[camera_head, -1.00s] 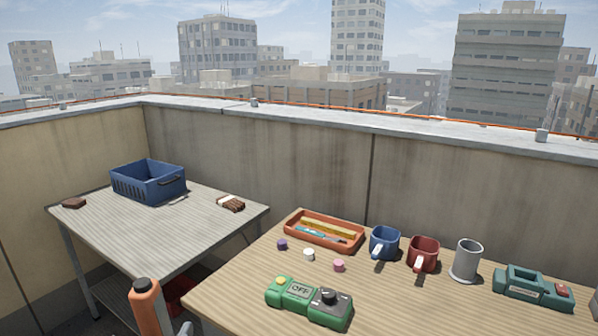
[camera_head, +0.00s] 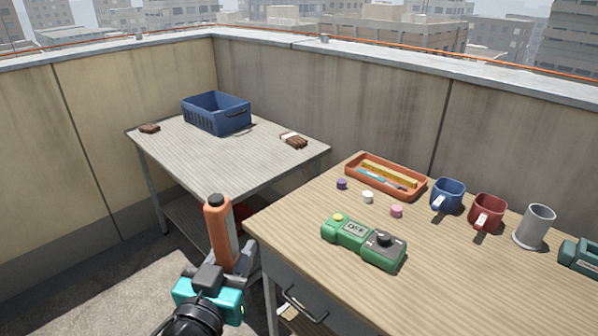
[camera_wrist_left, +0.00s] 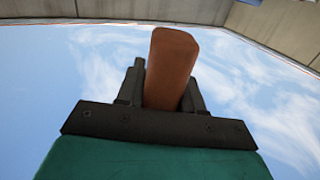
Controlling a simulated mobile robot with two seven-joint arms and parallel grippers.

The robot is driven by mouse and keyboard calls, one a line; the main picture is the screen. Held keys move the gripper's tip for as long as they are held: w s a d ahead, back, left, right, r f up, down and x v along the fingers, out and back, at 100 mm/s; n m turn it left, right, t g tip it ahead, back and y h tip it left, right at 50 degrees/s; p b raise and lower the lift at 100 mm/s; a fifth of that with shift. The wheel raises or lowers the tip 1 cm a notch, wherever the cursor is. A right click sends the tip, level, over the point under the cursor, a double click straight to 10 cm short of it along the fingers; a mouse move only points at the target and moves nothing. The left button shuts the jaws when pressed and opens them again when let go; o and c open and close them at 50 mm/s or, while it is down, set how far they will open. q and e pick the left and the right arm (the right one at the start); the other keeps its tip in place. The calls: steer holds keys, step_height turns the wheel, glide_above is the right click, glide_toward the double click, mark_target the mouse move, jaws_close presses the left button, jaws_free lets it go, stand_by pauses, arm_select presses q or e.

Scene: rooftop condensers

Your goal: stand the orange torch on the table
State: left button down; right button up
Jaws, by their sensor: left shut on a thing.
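The orange torch (camera_head: 219,232) with a dark cap at its top end stands roughly upright in my left gripper (camera_head: 232,265). The gripper is shut on its lower part. In the left wrist view the torch (camera_wrist_left: 170,65) sits between the two dark fingers. It is held in the air left of the wooden table (camera_head: 290,224), beside its near left corner, and appears clear of the tabletop. A second, grey table (camera_head: 215,160) stands behind. My right gripper is out of view.
On the wooden table are a green device (camera_head: 362,240), an orange tray (camera_head: 385,178), small coloured pegs, a blue mug (camera_head: 447,194), a red mug (camera_head: 487,210) and a grey cup (camera_head: 535,226). The table's left front area is bare. A blue crate (camera_head: 216,114) stands on the grey table.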

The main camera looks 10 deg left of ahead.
arm_select(q)
steer(key=shift+r, duration=0.1)
steer(key=s+d+r+m+g+h, duration=0.2)
steer(key=d+r+m+g+h, duration=0.2)
steer(key=d+r+m+h, duration=0.65)
steer(key=w+d+f+m+g+h, duration=0.2)
steer(key=d+f+g+h, duration=0.3)
steer(key=d+f, duration=0.1)
steer(key=shift+w+d+g, duration=0.35)
steer(key=shift+w+g, duration=0.05)
steer(key=shift+m+g+h, duration=0.25)
steer(key=shift+g+h, duration=0.05)
steer(key=shift+h, duration=0.15)
steer(key=shift+a, duration=0.1)
